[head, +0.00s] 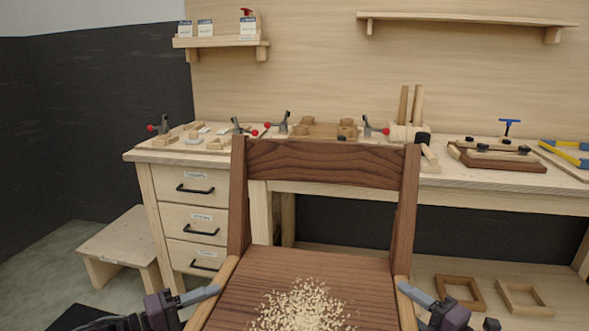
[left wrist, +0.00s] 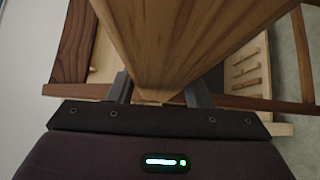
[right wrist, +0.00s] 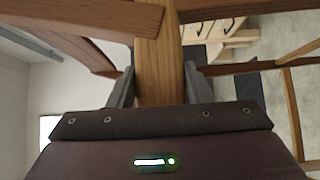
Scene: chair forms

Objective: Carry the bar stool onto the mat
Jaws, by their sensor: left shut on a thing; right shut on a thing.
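The bar stool (head: 325,158) is dark brown wood with a slatted back facing the bench and a flat seat (head: 250,280). A pale heap of shavings lies on the seat. Lighter wooden pieces run along both seat sides. My left gripper (head: 212,292) is shut on the left piece, which fills its jaws in the left wrist view (left wrist: 165,50). My right gripper (head: 412,292) is shut on the right piece, also between its fingers in the right wrist view (right wrist: 160,70). The stool's feet are hidden in the head view. A dark patch (head: 75,319) at bottom left may be the mat.
A workbench (head: 480,178) with drawers (head: 190,188) stands behind the stool, holding clamps, blocks and tools. A low wooden step (head: 118,243) stands left of it. Square frames (head: 460,290) lie on the lower shelf. Grey floor (head: 60,250) shows at left.

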